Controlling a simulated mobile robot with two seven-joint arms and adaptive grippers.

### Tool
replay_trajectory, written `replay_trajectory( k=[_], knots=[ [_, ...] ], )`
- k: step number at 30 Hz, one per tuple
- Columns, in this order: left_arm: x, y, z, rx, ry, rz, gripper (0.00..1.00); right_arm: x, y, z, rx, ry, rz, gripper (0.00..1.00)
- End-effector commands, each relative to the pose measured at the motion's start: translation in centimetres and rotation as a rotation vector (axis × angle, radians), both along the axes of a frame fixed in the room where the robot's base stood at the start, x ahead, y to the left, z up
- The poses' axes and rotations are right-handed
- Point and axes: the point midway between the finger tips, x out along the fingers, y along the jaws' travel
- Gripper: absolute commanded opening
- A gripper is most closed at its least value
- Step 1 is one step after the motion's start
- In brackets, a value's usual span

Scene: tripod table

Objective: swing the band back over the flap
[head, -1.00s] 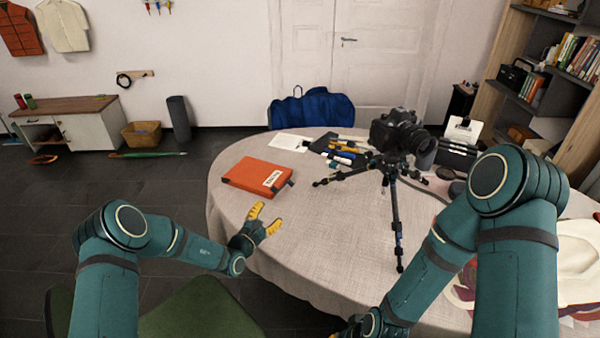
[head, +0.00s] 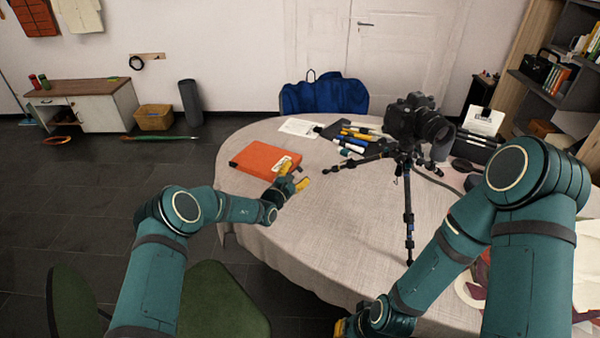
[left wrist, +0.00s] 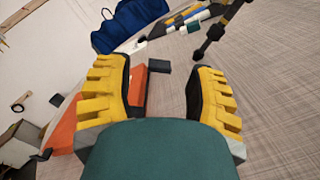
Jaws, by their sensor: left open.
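In the left wrist view, orange parts of the case (left wrist: 64,128) show beside and behind the left finger. A small dark tab (left wrist: 158,66) appears between the fingertips, with no clear contact. I cannot tell whether this tab is the band; the flap's edge is not distinct. My right gripper (head: 343,327) is mostly cut off at the bottom edge.
A camera on a black tripod (head: 408,205) stands right of the case, its legs spread. Pens (head: 352,140) and a white paper (head: 300,127) lie behind. The tablecloth (head: 320,235) in front is clear. A blue bag (head: 325,95) is beyond the table.

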Motion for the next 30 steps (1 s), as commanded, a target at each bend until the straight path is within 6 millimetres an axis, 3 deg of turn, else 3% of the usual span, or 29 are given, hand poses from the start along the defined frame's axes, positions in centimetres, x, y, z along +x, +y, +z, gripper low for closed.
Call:
replay_trajectory(
  k=[9,20,24,30],
  knots=[
    [2.4,-1.2,0.0,-0.001,-0.001,0.000,0.55,0.2,0.0,-1.0,-0.001,-0.005,-0.001,0.00],
    [2.6,-1.3,0.0,-0.001,0.000,0.000,0.57,0.2,0.0,-1.0,-0.001,-0.006,-0.001,0.00],
    [2.6,-1.3,0.0,-0.001,0.000,0.000,0.08,0.2,0.0,-1.0,-0.001,-0.006,-0.001,0.00],
    [2.6,-1.3,0.0,-0.001,0.000,0.000,0.07,0.2,0.0,-1.0,-0.001,-0.005,-0.001,0.00]
  ],
)
